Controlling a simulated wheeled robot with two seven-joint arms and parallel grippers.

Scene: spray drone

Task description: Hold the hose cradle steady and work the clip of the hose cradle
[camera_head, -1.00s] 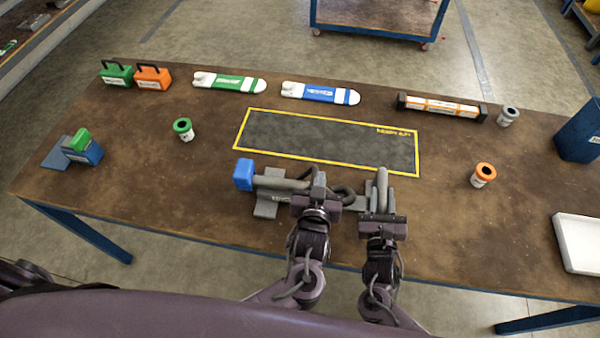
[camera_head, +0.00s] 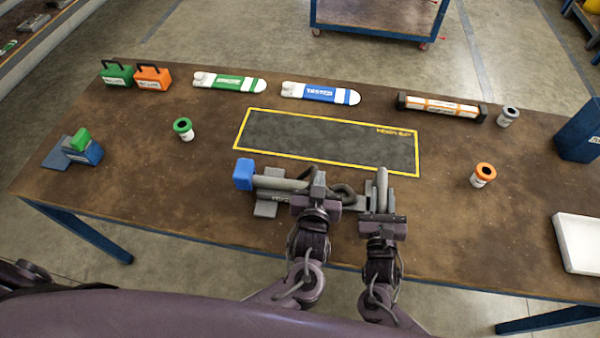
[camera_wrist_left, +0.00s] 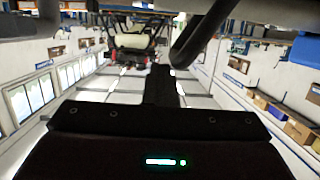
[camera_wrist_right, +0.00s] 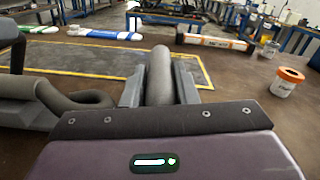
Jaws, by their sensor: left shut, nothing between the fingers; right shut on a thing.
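The hose cradle (camera_head: 266,208) is a grey base near the table's front edge, partly hidden by my grippers. A thick grey hose (camera_head: 275,183) lies along it, with a blue block (camera_head: 243,174) at its left end and a loop (camera_wrist_right: 75,98) towards the right. My left gripper (camera_head: 318,178) is shut and empty at the hose's middle; its wrist view shows a dark hose (camera_wrist_left: 196,40) beside the fingers. My right gripper (camera_head: 382,200) is shut on a grey rounded bar (camera_wrist_right: 160,75), right of the loop. I cannot tell whether this bar is the clip.
A yellow-edged dark mat (camera_head: 325,140) lies behind the cradle. An orange-lidded jar (camera_head: 483,176) and white tray (camera_head: 580,243) are to the right.

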